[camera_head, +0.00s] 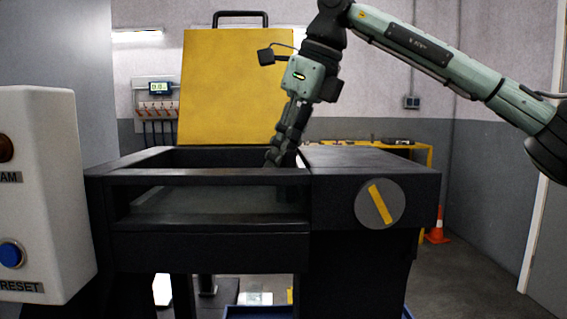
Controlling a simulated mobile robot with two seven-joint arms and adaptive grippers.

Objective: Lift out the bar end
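The dark machine housing (210,245) stands in front of me, with its yellow lid (225,90) raised at the back and a black handle on top. The housing has an open top and a glazed or open front window (205,200). My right arm comes in from the right, and my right gripper (272,160) points down at the right end of the open top, with its fingertips at or just inside the opening. The fingers are small and dark, so I cannot tell whether they hold anything. I see no bar end; the inside is mostly hidden. My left gripper is out of view.
A white control box (45,180) with a blue reset button (11,254) stands close at the left. A round dial (380,203) with a yellow bar is on the housing's right front. An orange cone (437,226) and yellow bench (424,152) are behind right. The right floor is clear.

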